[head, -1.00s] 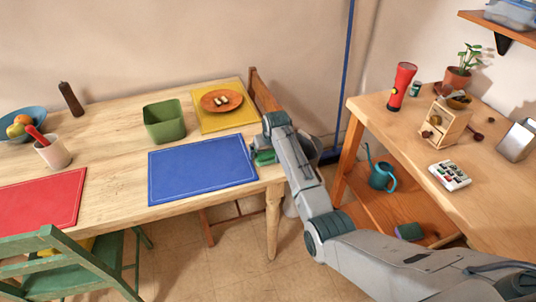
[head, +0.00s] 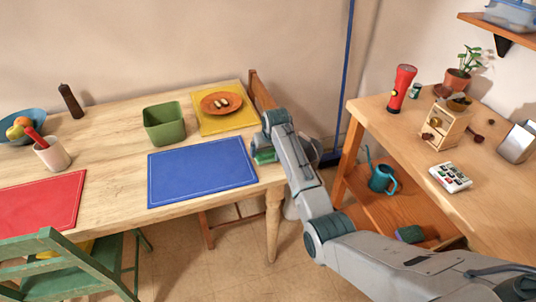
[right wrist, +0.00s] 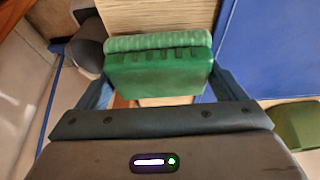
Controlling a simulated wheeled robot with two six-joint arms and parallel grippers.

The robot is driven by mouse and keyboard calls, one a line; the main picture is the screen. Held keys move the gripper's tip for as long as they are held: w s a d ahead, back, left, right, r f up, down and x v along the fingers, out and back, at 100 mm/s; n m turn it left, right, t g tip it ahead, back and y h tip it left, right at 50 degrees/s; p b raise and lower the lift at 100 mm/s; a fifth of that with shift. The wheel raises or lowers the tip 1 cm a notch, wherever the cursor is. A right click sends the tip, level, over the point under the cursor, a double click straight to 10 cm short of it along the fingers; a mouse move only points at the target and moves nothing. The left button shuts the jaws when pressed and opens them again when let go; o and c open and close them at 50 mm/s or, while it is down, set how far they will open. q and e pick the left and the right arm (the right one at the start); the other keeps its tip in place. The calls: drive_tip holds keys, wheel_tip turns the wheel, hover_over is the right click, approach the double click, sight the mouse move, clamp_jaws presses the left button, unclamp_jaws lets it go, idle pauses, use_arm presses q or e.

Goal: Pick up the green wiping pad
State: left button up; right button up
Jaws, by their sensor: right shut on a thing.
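The green wiping pad (head: 264,156) is at the right end of the wooden table, just right of the blue mat (head: 203,172). My right gripper (head: 265,150) is shut on it from above, and the wrist partly hides it. In the right wrist view the pad (right wrist: 158,72) sits between the two fingers, with a ribbed lighter strip along its far side. I cannot tell for sure whether it is clear of the tabletop. My left gripper is not in view.
A green bin (head: 165,123) and a yellow mat (head: 229,120) with an orange plate (head: 221,101) stand left of the gripper. A second wooden table (head: 425,130) is to the right, with a watering can (head: 381,178) on its lower shelf. A floor gap separates the tables.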

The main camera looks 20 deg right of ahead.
drive_tip(key=shift+r, duration=0.95)
drive_tip(key=s+a+r+b, duration=0.1)
drive_tip(key=s+a, duration=0.3)
drive_tip(key=s, duration=1.1)
drive_tip(key=shift+s+a+b, duration=0.2)
drive_tip(key=shift+b, duration=0.2)
drive_tip(key=shift+r, duration=0.1)
drive_tip(key=o, duration=0.3)
drive_tip(key=shift+c, duration=0.5)
drive_tip(key=shift+w+a, duration=0.1)
drive_tip(key=shift+a, duration=0.05)
